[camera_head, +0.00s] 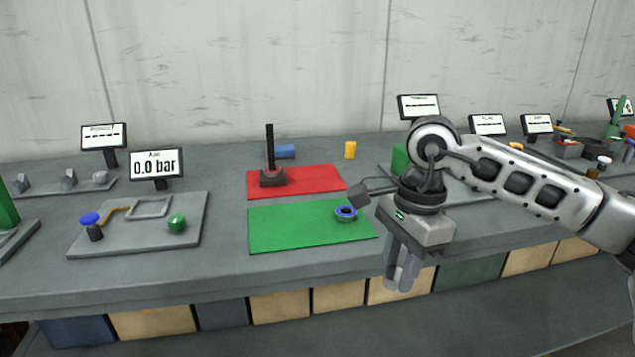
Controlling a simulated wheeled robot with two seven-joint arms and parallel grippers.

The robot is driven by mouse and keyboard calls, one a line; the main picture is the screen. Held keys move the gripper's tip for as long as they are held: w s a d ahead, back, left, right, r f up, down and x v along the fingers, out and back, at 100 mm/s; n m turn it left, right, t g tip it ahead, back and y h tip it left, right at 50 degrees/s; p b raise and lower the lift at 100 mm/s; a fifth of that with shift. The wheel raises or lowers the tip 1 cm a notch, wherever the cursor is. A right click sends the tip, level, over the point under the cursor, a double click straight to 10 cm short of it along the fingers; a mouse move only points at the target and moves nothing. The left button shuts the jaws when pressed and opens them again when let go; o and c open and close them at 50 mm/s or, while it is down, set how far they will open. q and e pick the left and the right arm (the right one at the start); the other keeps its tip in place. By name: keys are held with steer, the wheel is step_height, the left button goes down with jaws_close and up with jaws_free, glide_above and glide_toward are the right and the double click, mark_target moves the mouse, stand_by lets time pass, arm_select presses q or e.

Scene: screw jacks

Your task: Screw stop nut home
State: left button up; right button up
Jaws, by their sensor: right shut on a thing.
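A screw jack (271,176) with a dark base and a thin upright threaded spindle stands on the red mat (325,180). A blue ring-shaped nut (345,212), which looks like the stop nut, lies on the right part of the green mat (290,229), apart from the jack. My right gripper (399,283) points down in front of the bench edge, to the right of and nearer than the nut. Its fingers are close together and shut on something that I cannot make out. My left gripper is not in view.
A grey panel (133,243) with a blue knob (89,218) and a green ball (176,223) is at left, below a display (156,164) reading 0.0 bar. A yellow cylinder (350,149) and a blue block (285,151) stand behind the red mat. Most of the green mat is bare.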

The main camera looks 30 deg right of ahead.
steer(key=w+a+f+n, duration=0.1)
steer(key=a+f+n, duration=0.2)
steer(key=a+n, duration=0.3)
steer(key=w+a+f+n+g+h, duration=0.1)
steer(key=w+a+f+n, duration=0.1)
steer(key=a+n, duration=0.5)
steer(key=f+n, duration=0.1)
steer(key=n, duration=0.5)
steer(key=shift+a+f+n, duration=0.15)
steer(key=shift+a+n, duration=0.05)
steer(key=shift+n, duration=0.1)
steer(key=shift+s, duration=0.1)
